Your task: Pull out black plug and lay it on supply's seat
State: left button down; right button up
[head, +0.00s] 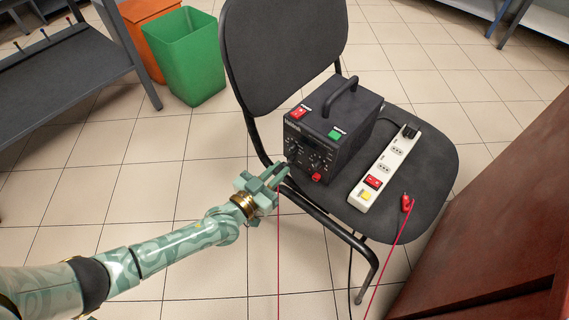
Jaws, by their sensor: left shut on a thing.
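The black power supply (330,130) stands on the dark seat (430,165) of a chair. Its front panel has knobs, a red terminal (317,177) and a dark terminal (291,159). My left gripper (279,181) is shut at the seat's front left edge, just before and below the panel. A small red piece shows at its fingers, and a thin red lead (278,260) hangs from there. The rest of what it holds is hidden. A black plug (409,131) sits in the far end of the white power strip (397,162). My right gripper is out of view.
A red clip-like lead end (407,202) lies on the seat right of the strip, its cable running over the edge. The chair back (285,50) rises behind. A reddish-brown cabinet (490,220) stands at right; bare seat lies right of the strip.

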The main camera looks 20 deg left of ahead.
aim_at(275, 175)
pick_arm(q)
jog(key=shift+p+v, duration=0.8)
jog(key=shift+v, duration=1.55)
